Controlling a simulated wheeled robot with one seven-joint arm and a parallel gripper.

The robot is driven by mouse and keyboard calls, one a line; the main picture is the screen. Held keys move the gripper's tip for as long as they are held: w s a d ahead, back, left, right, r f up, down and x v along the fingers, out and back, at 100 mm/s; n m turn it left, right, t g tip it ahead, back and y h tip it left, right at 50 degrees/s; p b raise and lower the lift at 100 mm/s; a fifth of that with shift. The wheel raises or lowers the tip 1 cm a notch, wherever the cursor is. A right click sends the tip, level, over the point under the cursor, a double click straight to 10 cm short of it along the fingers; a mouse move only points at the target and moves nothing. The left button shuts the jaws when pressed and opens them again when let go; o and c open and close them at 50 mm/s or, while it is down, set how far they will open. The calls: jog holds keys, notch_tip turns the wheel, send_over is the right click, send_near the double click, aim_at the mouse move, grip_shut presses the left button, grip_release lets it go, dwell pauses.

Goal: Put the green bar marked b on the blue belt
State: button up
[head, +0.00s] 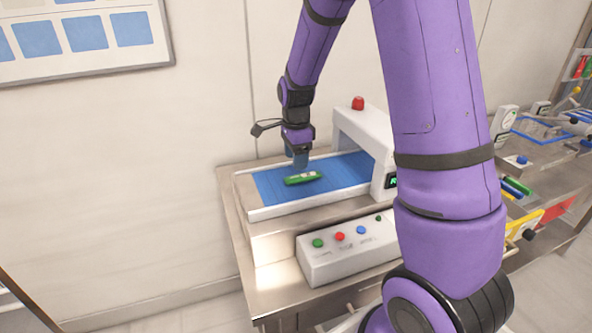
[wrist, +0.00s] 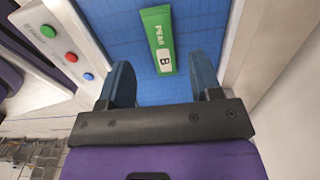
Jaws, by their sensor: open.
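The green bar marked B (head: 302,178) lies flat on the blue belt (head: 273,187) in the head view. In the wrist view the bar (wrist: 158,42), with a white label and the letter B, lies on the blue belt (wrist: 205,30). My gripper (head: 300,160) is just above the belt, beside the bar. In the wrist view its two blue fingers are spread apart, and the gripper (wrist: 164,80) is empty. The near end of the bar shows between the fingertips, with clear space on both sides.
A white arch with a red lamp (head: 358,103) stands over the right part of the belt. A white control box (head: 345,248) with coloured buttons sits in front. More bars (head: 516,187) and tools lie to the right. White rails edge the belt.

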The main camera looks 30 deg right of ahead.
aim_at(296, 177)
jog(key=s+a+r+n+t, duration=0.1)
jog(key=s+a+r+n, duration=0.1)
jog(key=s+r+n, duration=0.55)
jog(key=s+a+r+n+t, duration=0.2)
jog(key=s+r, duration=0.3)
jog(key=r, duration=0.6)
jog(key=s+a+r+n+t, duration=0.1)
jog(key=s+n, duration=0.4)
jog(key=s, duration=0.2)
jog(key=s+a+r+n+t, duration=0.1)
jog(key=s+a+r+n, duration=0.1)
jog(key=s+n, duration=0.3)
jog(key=s, duration=0.3)
jog(key=shift+a+r+n, duration=0.15)
jog(key=shift+a+n, duration=0.05)
jog(key=shift+n, duration=0.15)
